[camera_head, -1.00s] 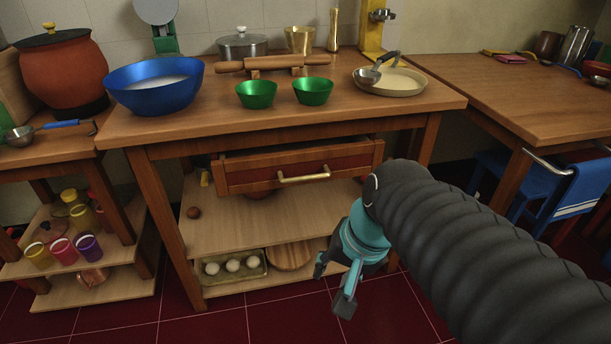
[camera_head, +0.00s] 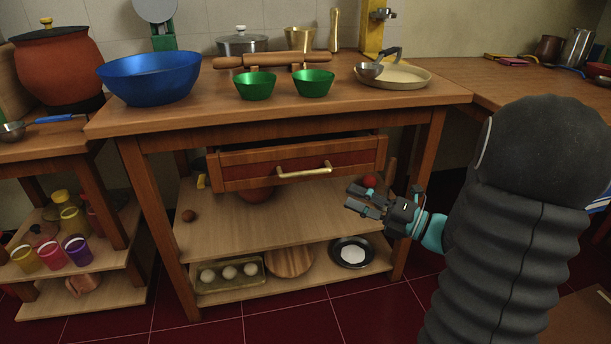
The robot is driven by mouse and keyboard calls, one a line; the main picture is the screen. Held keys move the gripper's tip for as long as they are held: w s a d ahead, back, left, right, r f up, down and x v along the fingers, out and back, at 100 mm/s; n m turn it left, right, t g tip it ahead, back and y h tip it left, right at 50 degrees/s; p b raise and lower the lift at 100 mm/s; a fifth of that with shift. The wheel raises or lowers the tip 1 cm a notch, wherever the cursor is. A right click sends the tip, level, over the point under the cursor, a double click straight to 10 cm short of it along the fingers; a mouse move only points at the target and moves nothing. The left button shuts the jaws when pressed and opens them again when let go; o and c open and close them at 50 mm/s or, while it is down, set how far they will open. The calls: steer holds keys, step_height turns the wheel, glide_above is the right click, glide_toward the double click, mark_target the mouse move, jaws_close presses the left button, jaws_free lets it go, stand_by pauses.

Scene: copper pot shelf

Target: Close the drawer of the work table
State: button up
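The drawer (camera_head: 245,172) of the work table stands partly pulled out under the tabletop, with a dark gap above its front. Its brass handle (camera_head: 304,172) runs across the middle of the front panel. The work table (camera_head: 290,117) is wooden with shelves below. My gripper (camera_head: 356,200) is to the right of the handle and lower, in front of the table's right side. Its fingers point left and are spread apart with nothing between them. It appears not to touch the drawer.
The tabletop holds a blue bowl (camera_head: 150,78), two green bowls (camera_head: 256,86), a rolling pin (camera_head: 272,61) and a plate (camera_head: 405,82) with a ladle. Below are an egg tray (camera_head: 230,280) and a dark pan (camera_head: 352,253). The floor (camera_head: 270,325) in front is clear.

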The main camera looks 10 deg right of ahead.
mark_target(311, 174)
steer(key=shift+m+t, duration=0.5)
steer(key=x, duration=0.9)
steer(key=b+x, duration=0.1)
steer(key=x, duration=0.3)
steer(key=shift+w+d+f, duration=0.1)
steer(key=shift+w+d, duration=0.1)
steer(key=shift+w, duration=0.35)
jaws_close()
